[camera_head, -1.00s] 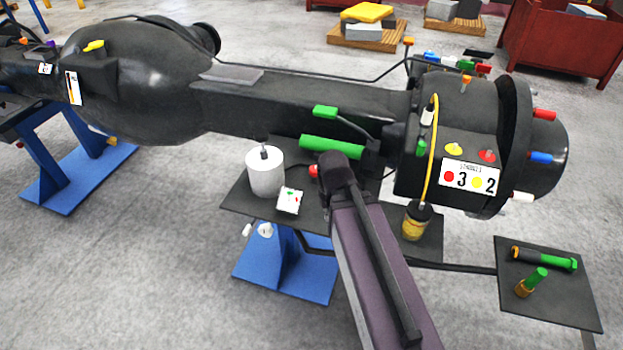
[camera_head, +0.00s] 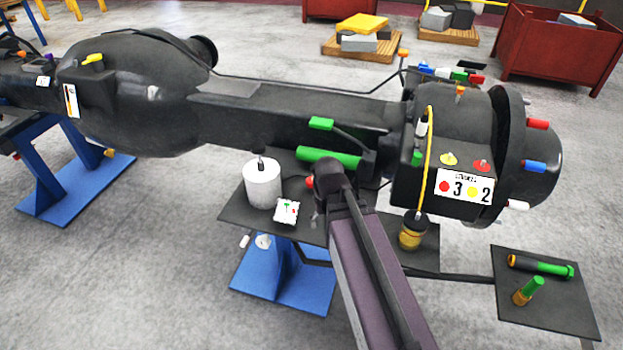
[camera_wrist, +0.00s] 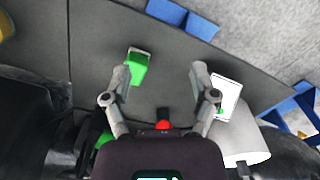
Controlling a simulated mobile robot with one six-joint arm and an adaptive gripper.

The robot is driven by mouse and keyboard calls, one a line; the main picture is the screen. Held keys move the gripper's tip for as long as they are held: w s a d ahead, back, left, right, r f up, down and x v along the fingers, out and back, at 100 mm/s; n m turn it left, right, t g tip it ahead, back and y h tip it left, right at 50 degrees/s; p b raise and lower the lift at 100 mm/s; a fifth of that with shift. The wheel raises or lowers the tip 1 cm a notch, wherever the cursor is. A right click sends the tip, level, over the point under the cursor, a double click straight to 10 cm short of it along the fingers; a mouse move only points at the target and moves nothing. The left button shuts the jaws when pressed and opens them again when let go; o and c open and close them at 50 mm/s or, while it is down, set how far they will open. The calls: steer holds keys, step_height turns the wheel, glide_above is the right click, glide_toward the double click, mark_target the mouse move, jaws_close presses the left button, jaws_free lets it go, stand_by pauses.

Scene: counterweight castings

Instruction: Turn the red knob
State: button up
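Another small red round piece (camera_head: 309,182) shows just left of my arm, by the black plate. A red round piece also shows in the wrist view (camera_wrist: 163,125), close to my palm between the finger bases. I cannot tell which red piece the task names. My gripper (camera_wrist: 160,72) is open, its fingers wide apart with nothing held, above the dark plate. In the head view my arm hides most of it.
A green block (camera_wrist: 138,68) lies by the left finger and a white card (camera_wrist: 228,97) by the right one. A white cylinder (camera_head: 262,184) stands on the plate. A green bar (camera_head: 329,158) lies behind. A yellow cable (camera_head: 430,160) hangs at the casting.

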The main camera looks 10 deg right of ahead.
steer(key=w+r+m+p, duration=0.2)
steer(key=w+r+p, duration=0.2)
steer(key=w, duration=0.7)
steer(key=w+d+r+m+p, duration=0.1)
steer(key=w+r+m+p, duration=0.2)
steer(key=w, duration=0.9)
steer(key=shift+w+r+p, duration=0.15)
steer(key=shift+r+p, duration=0.35)
steer(key=shift+r, duration=0.15)
steer(key=shift+f, duration=0.15)
step_height(320, 180, down, 14)
steer(key=b, duration=1.3)
steer(key=shift+d+r+b, duration=0.1)
steer(key=shift+r+b, duration=0.15)
steer(key=shift+b, duration=0.15)
steer(key=c, duration=1.1)
